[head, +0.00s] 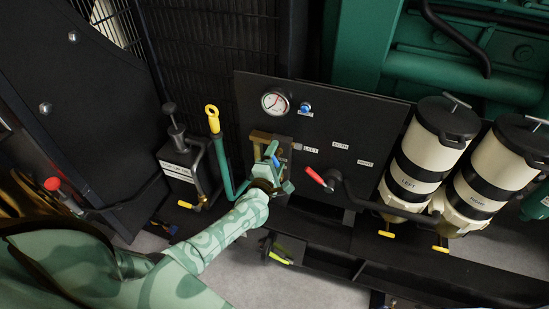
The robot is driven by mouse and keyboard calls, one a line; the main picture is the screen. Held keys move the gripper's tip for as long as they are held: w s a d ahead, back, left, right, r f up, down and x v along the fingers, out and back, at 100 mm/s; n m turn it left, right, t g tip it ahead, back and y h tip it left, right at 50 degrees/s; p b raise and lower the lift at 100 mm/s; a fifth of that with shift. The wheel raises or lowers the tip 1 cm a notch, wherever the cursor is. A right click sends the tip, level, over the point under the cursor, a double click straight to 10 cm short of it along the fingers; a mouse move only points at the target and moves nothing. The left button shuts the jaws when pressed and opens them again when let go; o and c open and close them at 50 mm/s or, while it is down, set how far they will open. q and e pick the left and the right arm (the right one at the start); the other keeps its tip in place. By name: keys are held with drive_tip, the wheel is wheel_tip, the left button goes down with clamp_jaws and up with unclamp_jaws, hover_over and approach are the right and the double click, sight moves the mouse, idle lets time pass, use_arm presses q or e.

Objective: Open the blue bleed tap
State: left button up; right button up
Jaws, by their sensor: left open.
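A small round blue knob (305,107) sits on the dark panel, just right of the pressure gauge, with a small label under it. A brass-coloured block (262,138) is on the panel lower left of the knob. My left gripper (275,161) is open in front of this block, below and left of the blue knob and apart from it. A small blue piece shows between its fingers; I cannot tell whether this is a tap handle or part of the gripper. The gripper hides part of the block. My right gripper is not in view.
The dark panel (345,110) carries a round gauge (275,102) and several labels. Two cream-and-black canisters (424,158) stand further right.

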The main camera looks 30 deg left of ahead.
use_arm(q)
drive_tip(key=p+v, duration=0.2)
drive_tip(key=v, duration=1.4)
drive_tip(key=shift+s+d, duration=0.1)
drive_tip(key=shift+d, duration=0.1)
drive_tip(key=s+d+f+m+g+h, duration=0.2)
drive_tip(key=s+f+m+g, duration=0.1)
drive_tip(key=s+f+m, duration=0.4)
drive_tip(key=s+d+f+m+g+h, duration=0.1)
drive_tip(key=s+f+m+g, duration=0.15)
drive_tip(key=f+m, duration=0.45)
drive_tip(key=s+d+f+m+g+h, duration=0.25)
drive_tip(key=s+f+m, duration=0.2)
drive_tip(key=f, duration=0.45)
drive_tip(key=s+f+m+g, duration=0.4)
drive_tip(key=s+f, duration=0.1)
drive_tip(key=s, duration=0.6)
drive_tip(key=s+a+f+m+g+y, duration=0.1)
drive_tip(key=s+f+m+g, duration=0.3)
drive_tip(key=s, duration=0.8)
drive_tip(key=shift+f+m+g, duration=0.35)
drive_tip(key=shift+f+g, duration=0.05)
drive_tip(key=shift+f, duration=0.3)
